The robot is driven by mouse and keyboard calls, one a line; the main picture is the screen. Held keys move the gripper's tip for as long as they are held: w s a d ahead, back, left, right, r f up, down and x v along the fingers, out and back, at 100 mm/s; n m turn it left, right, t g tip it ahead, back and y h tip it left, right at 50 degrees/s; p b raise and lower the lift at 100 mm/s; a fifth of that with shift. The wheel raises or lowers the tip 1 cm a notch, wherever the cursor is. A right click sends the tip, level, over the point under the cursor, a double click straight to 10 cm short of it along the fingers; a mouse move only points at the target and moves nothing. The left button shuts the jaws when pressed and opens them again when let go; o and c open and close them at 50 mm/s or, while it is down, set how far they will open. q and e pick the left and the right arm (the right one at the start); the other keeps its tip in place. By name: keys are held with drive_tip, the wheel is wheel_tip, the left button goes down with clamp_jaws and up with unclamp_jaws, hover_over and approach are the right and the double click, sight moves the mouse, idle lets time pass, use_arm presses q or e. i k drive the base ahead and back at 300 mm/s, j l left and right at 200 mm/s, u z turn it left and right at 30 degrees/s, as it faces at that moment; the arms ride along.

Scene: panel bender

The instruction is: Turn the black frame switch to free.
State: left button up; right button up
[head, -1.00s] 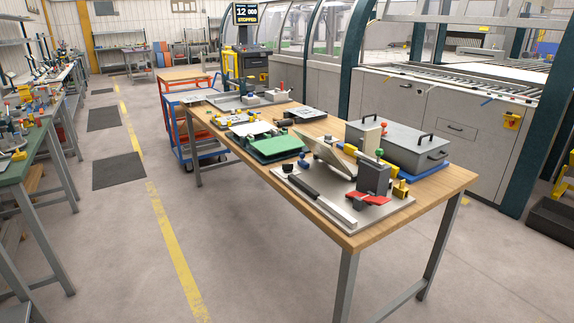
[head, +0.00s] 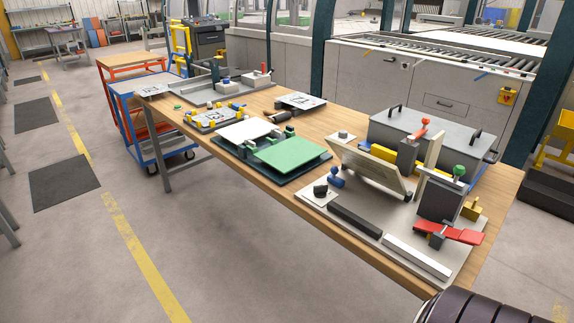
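A small black knob (head: 321,190) stands on a pale square base at the left corner of a grey fixture plate (head: 393,231) on the wooden table. It looks like the black frame switch, but its markings and setting are too small to read. A tilted framed panel (head: 369,168) stands behind it, with a blue knob (head: 336,177) at the panel's left foot. Neither of my grippers shows. A dark ribbed part at the lower right edge may be part of my arm.
The plate also holds a black bar (head: 355,220), a white bar (head: 417,257), a dark grey block (head: 437,200) and a red handle (head: 450,232). A grey lidded box (head: 432,135) stands behind. A green plate (head: 288,154) lies to the left. Open floor lies in front.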

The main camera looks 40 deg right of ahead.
sight(319, 191)
drive_tip(key=i+z, duration=0.3)
drive_tip(key=i, duration=0.15)
drive_tip(key=i+j+z, duration=0.25)
drive_tip(key=i, duration=0.2)
drive_tip(key=i+j+z, duration=0.15)
drive_tip(key=i+z, duration=0.15)
drive_tip(key=i, duration=0.15)
drive_tip(key=i+z, duration=0.15)
drive_tip(key=z, duration=0.25)
drive_tip(key=i+j+z, duration=0.15)
drive_tip(key=z, duration=0.3)
drive_tip(key=i+j+z, duration=0.15)
drive_tip(key=z, duration=0.25)
drive_tip(key=i+j+z, duration=0.1)
drive_tip(key=z, duration=0.35)
drive_tip(key=j+z, duration=0.4)
drive_tip(key=i+l, duration=0.05)
drive_tip(key=l, duration=0.05)
